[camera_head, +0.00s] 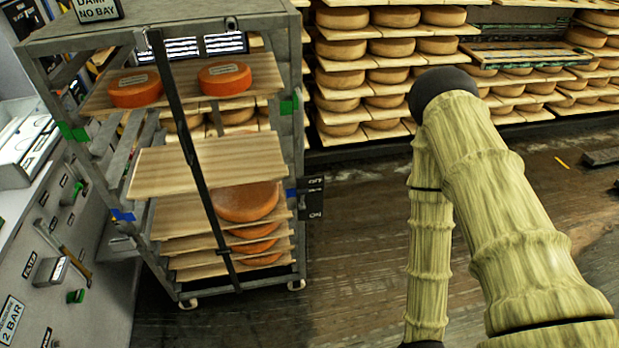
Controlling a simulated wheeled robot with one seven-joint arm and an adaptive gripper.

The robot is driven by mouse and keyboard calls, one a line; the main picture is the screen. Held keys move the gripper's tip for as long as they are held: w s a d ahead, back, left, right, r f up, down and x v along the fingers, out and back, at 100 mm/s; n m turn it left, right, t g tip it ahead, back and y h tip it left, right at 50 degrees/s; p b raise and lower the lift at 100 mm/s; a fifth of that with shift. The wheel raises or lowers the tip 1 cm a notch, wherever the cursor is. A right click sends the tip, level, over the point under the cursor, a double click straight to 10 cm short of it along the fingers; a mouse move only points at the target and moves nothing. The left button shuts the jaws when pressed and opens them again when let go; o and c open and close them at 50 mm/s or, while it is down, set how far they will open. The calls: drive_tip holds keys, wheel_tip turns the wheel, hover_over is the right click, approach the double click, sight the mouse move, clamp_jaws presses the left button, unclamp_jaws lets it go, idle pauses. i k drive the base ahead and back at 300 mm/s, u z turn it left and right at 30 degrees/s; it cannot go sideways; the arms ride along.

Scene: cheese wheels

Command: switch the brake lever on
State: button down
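A black plate (311,198) with small white lettering is fixed at the right side of the grey rack (294,150). A small blue piece (291,193) sits at its left edge. This may be the brake lever and its on/off marks, but it is too small to tell its setting. Another lever (66,246) with a brownish handle is on the grey panel at the left, near a filter label. My arm, with a yellow-green wood-like surface, fills the right side. My gripper is out of view.
The wheeled rack holds wooden boards with orange cheese wheels (224,78). One board (165,170) juts out at the front, and a dark bar (190,150) slants across it. Shelves of cheese (341,50) line the back. Dark floor (350,270) is free between rack and arm.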

sight(302, 206)
drive_tip(key=z, duration=3)
drive_tip(key=k, duration=1.4)
drive_tip(key=u, duration=2.65)
drive_tip(key=i, duration=0.5)
drive_tip(key=u, duration=0.05)
